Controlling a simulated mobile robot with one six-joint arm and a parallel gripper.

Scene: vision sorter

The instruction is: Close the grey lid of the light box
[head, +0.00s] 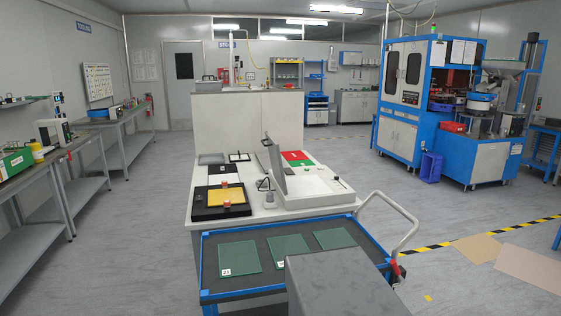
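The light box (313,196) is a low white box on the right part of the white worktable. Its grey lid (277,167) stands up steeply at the box's left side, leaning a little to the left, so the box is open. The lid is seen nearly edge-on, and it hides part of what lies behind it. A small dark knob or button shows on the box's top towards the right. My gripper is not in view.
A black frame with a yellow panel (226,197) lies left of the light box. Red and green panels (297,158) lie behind it. In front is a blue-edged cart (211,290) with green plates and a curved handle (398,207).

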